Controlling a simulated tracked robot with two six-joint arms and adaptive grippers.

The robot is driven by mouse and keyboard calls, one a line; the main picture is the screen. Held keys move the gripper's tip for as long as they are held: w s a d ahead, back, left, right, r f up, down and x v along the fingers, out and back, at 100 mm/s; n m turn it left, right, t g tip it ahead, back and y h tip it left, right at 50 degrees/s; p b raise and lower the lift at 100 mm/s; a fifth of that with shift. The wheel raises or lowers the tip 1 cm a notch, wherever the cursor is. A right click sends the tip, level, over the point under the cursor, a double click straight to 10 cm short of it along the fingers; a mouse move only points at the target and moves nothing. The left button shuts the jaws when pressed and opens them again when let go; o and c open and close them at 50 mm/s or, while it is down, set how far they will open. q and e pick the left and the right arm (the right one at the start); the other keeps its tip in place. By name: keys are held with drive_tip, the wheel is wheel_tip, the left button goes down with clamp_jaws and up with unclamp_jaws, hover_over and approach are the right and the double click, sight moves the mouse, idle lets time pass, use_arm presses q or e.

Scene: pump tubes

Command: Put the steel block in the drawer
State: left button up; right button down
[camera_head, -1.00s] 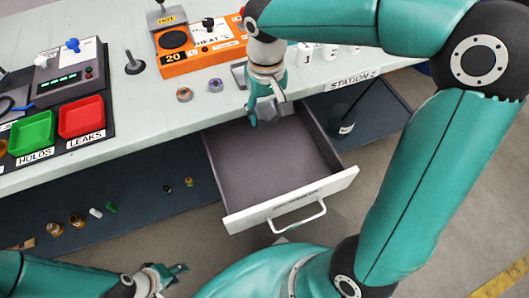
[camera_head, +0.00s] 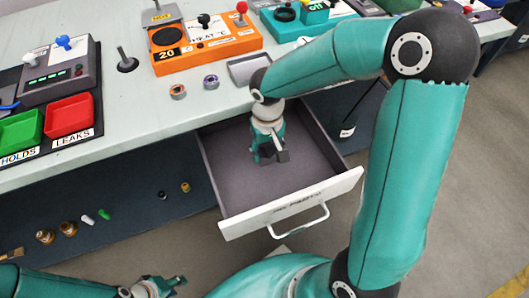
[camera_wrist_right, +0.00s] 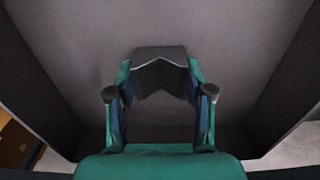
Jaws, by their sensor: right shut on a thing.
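The steel block (camera_head: 281,156) is dark grey and partly hidden by the fingers in the head view. In the right wrist view the block (camera_wrist_right: 160,53) sits between the fingertips and shows a notched, V-like near side. My right gripper (camera_head: 268,156) is shut on it, pointing down within the outline of the open drawer (camera_head: 240,190). The drawer's floor and side walls surround the gripper (camera_wrist_right: 160,80) in the wrist view. I cannot tell whether the block touches the floor. My left gripper (camera_head: 165,285) is low at the front, away from the drawer; its opening is unclear.
The drawer's white front (camera_head: 290,205) with its handle faces me. Above it, the bench holds an orange hot plate unit (camera_head: 205,45), two small rings, a grey tray (camera_head: 248,70) and a red bin (camera_head: 70,115). Small parts lie on the lower shelf at left. The drawer floor looks otherwise clear.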

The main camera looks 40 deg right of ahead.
sight(267, 153)
drive_tip(key=shift+f, duration=0.2)
drive_tip(key=shift+c, duration=2.2)
unclamp_jaws()
drive_tip(key=shift+r, duration=0.1)
drive_tip(key=shift+r, duration=0.3)
wheel_tip(267, 153, up, 11)
drive_tip(key=p, duration=0.3)
drive_tip(key=shift+r, duration=0.2)
drive_tip(key=shift+s, duration=0.1)
